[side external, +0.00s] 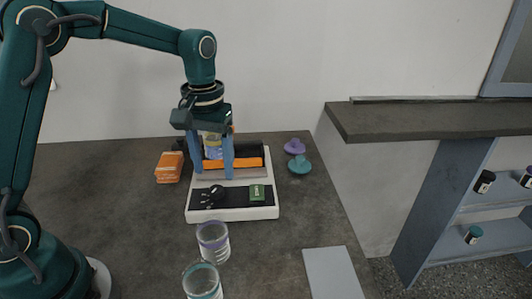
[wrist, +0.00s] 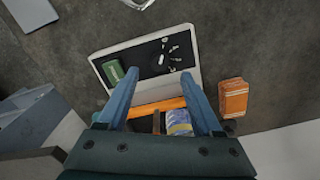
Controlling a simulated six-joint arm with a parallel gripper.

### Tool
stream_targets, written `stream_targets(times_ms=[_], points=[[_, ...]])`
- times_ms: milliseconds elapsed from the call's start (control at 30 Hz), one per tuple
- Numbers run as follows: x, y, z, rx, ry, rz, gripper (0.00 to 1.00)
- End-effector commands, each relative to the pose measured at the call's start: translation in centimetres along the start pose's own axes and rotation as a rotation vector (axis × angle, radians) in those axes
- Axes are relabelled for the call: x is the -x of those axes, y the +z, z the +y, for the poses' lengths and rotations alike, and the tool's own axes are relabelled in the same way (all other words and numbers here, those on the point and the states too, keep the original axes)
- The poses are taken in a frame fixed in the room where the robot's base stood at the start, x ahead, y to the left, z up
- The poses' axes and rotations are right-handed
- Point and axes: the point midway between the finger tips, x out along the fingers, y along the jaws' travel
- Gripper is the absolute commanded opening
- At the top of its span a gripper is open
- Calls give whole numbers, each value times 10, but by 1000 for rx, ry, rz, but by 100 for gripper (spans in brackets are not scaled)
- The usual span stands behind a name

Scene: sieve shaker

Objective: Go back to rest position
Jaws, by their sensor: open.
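My gripper (side external: 213,174) points down over the back of the sieve shaker, its two blue fingers spread apart. In the wrist view my gripper (wrist: 163,74) is also open, with nothing clamped between the fingertips. The shaker (side external: 233,212) is a white base with a black front panel, a dark knob and a green block; it also shows in the wrist view (wrist: 194,72). An orange bar (side external: 248,162) crosses its back part. A blue-and-yellow cylinder (side external: 213,146) stands upright at the back of the shaker, partly hidden by the fingers; the wrist view shows it (wrist: 178,122) between the finger bases.
An orange pack (side external: 169,167) lies left of the shaker. Purple (side external: 294,147) and teal (side external: 300,166) lids lie to its right. Two clear cups (side external: 213,242) stand in front, near a grey plate (side external: 333,272). A shelf unit (side external: 430,190) with small jars stands at right.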

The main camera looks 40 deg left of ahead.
Motion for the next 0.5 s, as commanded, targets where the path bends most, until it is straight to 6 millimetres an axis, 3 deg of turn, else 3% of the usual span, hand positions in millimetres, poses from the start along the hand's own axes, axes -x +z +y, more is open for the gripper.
stream_targets(times_ms=[333, 500], points=[[4, 0, 0, -2, 1, 4, 67], [31, 2, 4, -13, 27, 81, 67]])
